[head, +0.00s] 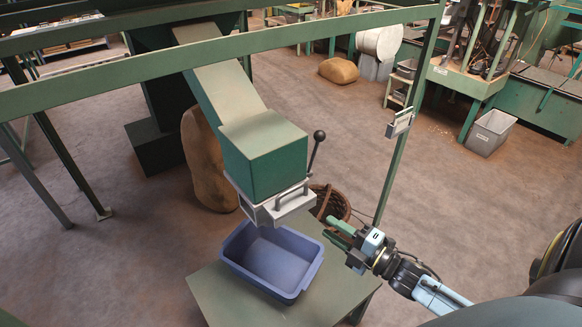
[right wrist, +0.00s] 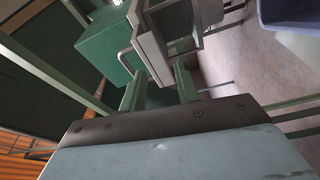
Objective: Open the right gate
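One hopper gate shows, a grey metal frame (head: 275,205) under a green hopper box (head: 263,155). A pale bar handle (head: 294,203) is on its front, and a lever with a black ball knob (head: 319,135) stands up at its right. My right gripper (head: 329,228) is open and empty, to the right of and lower in the picture than the gate, apart from it. In the right wrist view, its two green fingers (right wrist: 159,80) are spread, with the gate frame (right wrist: 150,45) and its handle (right wrist: 124,58) beyond them. My left gripper is not in view.
A blue bin (head: 228,251) stands on a green table (head: 335,285) below the gate. A green rail (head: 150,67) crosses above, and a green post (head: 400,150) stands to the right. A wicker basket (head: 338,205) and a sack (head: 203,165) are behind.

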